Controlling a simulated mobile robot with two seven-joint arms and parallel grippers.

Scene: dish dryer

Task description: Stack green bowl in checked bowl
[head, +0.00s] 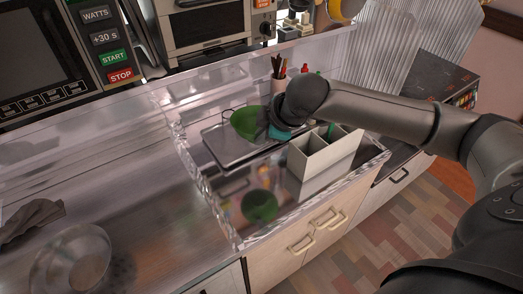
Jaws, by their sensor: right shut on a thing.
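The green bowl (244,123) is tilted, above the left part of the dish rack tray (226,151). My right gripper (266,121) is shut on the bowl at its right side; the fingertips are partly hidden by my own wrist. A round, pale, see-through or metallic bowl (72,264) stands on the counter at lower left. I cannot make out a checked pattern on it, so I cannot tell if it is the checked bowl. My left gripper is not in view.
A white divided holder (323,153) stands right of the tray, below my right arm. A green round shape (259,206) shows in the shiny front surface, perhaps a reflection. A dark grey crumpled thing (32,216) lies at left. The counter's middle (130,190) is clear.

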